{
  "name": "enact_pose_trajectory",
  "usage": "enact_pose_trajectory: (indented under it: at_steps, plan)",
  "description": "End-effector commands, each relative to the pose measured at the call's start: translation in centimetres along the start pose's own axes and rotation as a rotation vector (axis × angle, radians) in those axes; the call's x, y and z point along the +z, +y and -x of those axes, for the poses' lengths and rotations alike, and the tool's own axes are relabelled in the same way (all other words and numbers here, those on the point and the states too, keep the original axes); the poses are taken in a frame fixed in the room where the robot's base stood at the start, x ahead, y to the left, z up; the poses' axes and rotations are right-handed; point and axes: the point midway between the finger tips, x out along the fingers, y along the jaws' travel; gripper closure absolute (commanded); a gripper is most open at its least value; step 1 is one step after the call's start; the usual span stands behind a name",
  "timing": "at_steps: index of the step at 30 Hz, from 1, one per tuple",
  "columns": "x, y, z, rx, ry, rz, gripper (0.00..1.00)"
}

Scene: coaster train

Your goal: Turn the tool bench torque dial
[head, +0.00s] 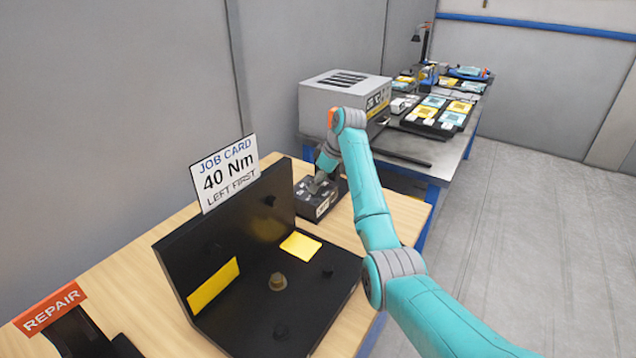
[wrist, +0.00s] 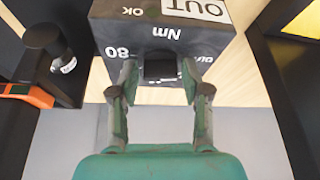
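The tool bench torque unit is a dark box (head: 318,200) on the wooden bench in the head view. In the wrist view the box (wrist: 120,32) shows upside-down white print, "Nm", "80", "OUT" and "OK". Its black dial (wrist: 160,66) sticks out of the printed face. My gripper (wrist: 159,80) has its fingers apart, one on each side of the dial, with gaps visible between dial and fingers. In the head view my gripper (head: 318,184) is over the box, and the arm hides part of it. The job card (head: 225,174) reads "40 Nm, LEFT FIRST".
A black L-shaped fixture (head: 330,300) with knobs and yellow patches stands beside the box. A red REPAIR sign (head: 50,307) is at front left. In the wrist view, an orange and black tool (wrist: 30,94) is at left. A grey machine (head: 340,95) stands on the bench behind.

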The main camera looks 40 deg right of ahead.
Motion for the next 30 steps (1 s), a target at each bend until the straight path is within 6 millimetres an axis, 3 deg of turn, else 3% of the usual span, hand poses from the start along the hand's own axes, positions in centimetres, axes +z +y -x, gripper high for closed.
enact_pose_trajectory:
  at_steps: [11,24,30]
  plan:
    - [0.0,0.0,0.2,0.000,0.000,0.000,0.38]
    - [0.0,0.1,6.2,0.002,0.002,0.000,0.38]
    - [0.0,0.0,7.4,0.000,0.001,0.000,0.38]
